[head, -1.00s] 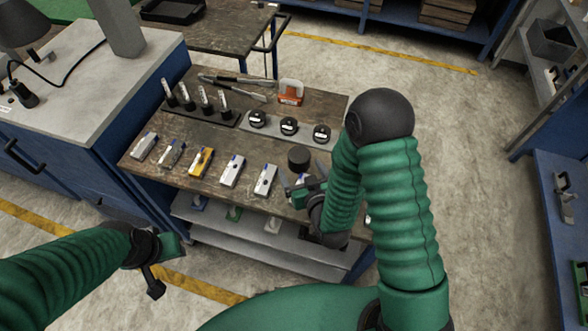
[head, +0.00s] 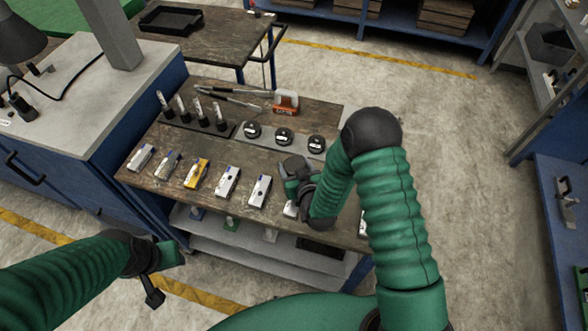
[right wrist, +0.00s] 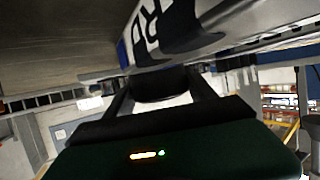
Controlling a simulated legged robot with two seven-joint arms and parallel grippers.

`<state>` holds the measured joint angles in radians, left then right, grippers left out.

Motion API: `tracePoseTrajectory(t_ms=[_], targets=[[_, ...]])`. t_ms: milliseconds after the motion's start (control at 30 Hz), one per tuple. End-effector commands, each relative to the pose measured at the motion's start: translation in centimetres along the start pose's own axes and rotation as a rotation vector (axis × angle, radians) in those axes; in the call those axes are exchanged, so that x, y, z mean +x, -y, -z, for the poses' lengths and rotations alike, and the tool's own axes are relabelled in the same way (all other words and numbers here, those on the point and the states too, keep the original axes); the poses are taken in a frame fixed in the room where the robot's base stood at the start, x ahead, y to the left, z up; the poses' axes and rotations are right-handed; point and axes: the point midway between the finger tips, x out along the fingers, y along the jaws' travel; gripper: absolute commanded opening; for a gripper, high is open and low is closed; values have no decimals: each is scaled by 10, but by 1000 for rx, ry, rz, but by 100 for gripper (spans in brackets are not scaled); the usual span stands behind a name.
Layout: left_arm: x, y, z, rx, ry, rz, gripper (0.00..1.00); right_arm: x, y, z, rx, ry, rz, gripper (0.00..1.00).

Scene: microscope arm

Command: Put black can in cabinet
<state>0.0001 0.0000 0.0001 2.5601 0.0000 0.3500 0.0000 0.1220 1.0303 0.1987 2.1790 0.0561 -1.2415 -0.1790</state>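The black can (right wrist: 160,86) shows as a dark round shape between the two fingers of my right gripper (right wrist: 162,92) in the right wrist view. In the head view my right gripper (head: 291,170) is low over the front right of the wooden worktable, its fingers around the can, which is mostly hidden. Whether the fingers press on it is not clear. The blue cabinet (head: 128,125) with a grey top and dark handle stands at the left, its front closed. My left gripper (head: 160,275) hangs at the lower left, away from the table and apparently empty.
A row of small labelled boxes (head: 228,182) lies along the table's front edge, close to my right gripper. Behind are several black round pieces (head: 284,137), a rack of upright tools (head: 200,115) and an orange-and-white item (head: 286,101). Lower shelves sit under the table. Floor at right is clear.

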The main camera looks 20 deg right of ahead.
Motion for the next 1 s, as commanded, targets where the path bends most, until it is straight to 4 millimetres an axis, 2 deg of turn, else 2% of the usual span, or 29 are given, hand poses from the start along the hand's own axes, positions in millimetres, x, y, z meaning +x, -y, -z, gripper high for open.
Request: tracePoseTrajectory(t_ms=[33,433,667,833,967,1000], targets=[[0,0,0,0,0,0,36,0,1,0,-1,0,0,54],[0,0,0,0,0,0,36,0,2,1,-2,-2,0,3],[0,0,0,0,0,0,36,-1,1,4,-1,-3,0,3],[2,0,0,0,0,0,36,-7,2,18,-2,-5,0,3],[4,0,-1,0,0,0,36,-14,2,36,-3,-6,0,3],[6,0,-1,0,0,0,36,-19,10,31,-2,-1,5,3]])
